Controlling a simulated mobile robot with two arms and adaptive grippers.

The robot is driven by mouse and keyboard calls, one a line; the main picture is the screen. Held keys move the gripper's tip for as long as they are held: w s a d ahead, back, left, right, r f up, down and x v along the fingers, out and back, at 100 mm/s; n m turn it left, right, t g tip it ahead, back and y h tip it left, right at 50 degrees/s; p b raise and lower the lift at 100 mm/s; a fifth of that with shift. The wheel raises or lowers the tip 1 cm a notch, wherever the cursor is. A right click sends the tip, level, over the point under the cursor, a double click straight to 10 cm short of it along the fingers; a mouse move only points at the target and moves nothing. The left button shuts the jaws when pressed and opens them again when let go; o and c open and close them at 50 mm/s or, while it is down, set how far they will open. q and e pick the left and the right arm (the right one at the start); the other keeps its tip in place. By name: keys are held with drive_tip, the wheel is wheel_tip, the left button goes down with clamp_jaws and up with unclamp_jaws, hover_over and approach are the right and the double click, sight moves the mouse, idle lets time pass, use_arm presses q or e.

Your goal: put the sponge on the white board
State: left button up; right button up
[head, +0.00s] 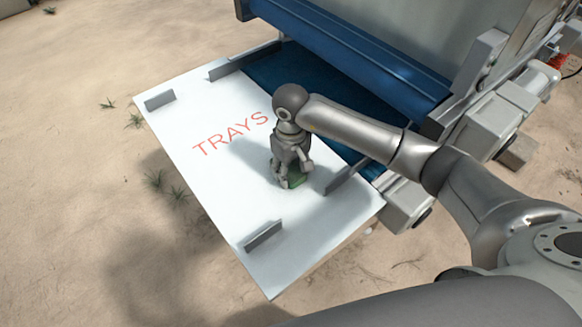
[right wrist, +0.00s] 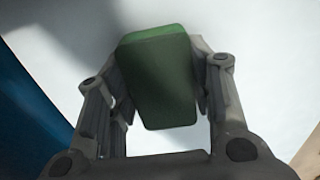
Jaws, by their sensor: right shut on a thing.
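The white board (head: 205,175) carries the red word TRAYS and juts out from the front of a machine. My right gripper (head: 291,184) is over the board's right half, pointing down. It is shut on a green sponge (head: 297,180), which shows only in part between the fingers. In the right wrist view the sponge (right wrist: 160,80) sits between both fingers, with the white board (right wrist: 70,50) behind it. I cannot tell whether the sponge touches the board. My left gripper is not in view.
Small grey upright guides stand on the board, such as one at the front (head: 264,236) and one at the left (head: 160,100). A blue belt (head: 290,75) and the machine (head: 400,40) lie behind. The board's left part is clear; sandy ground (head: 60,170) surrounds it.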

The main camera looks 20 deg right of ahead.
sight(291, 170)
drive_tip(key=shift+f, duration=0.15)
drive_tip(key=o, duration=1.1)
drive_tip(key=shift+o, duration=0.2)
drive_tip(key=shift+r, duration=0.35)
wheel_tip(291, 170, up, 12)
drive_tip(key=b, duration=0.2)
drive_tip(key=shift+f, duration=0.15)
drive_tip(key=shift+s+f, duration=0.1)
